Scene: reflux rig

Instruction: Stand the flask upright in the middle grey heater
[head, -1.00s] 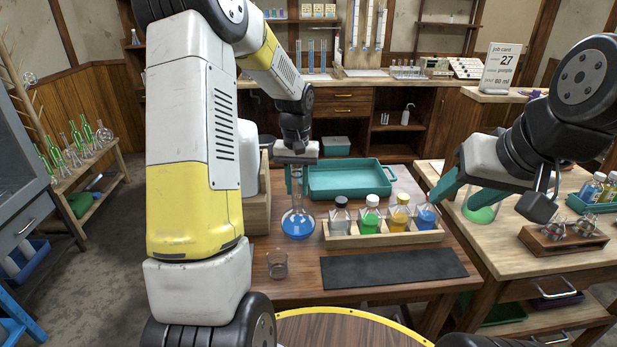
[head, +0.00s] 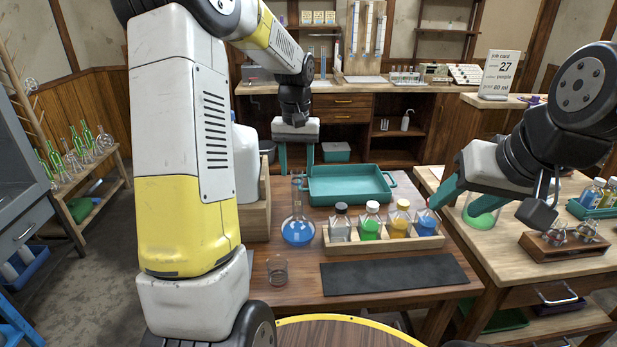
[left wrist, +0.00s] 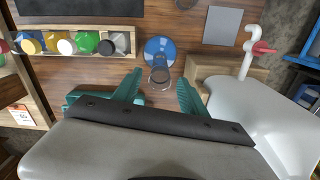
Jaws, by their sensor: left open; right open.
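A round-bottomed glass flask with blue liquid (head: 298,231) stands upright on the wooden table, left of the bottle rack. In the left wrist view the flask (left wrist: 160,52) shows from above, its neck towards my fingers. My left gripper (head: 297,158) is open and empty, above and behind the flask; its teal fingers (left wrist: 160,88) are apart. I cannot make out a grey heater in either view.
A wooden rack (head: 385,243) holds several bottles. A teal tray (head: 350,197) lies behind it, a dark mat (head: 396,272) in front. An empty beaker (head: 277,270) stands front left. A white container (head: 245,165) on a wooden stand is left of the flask.

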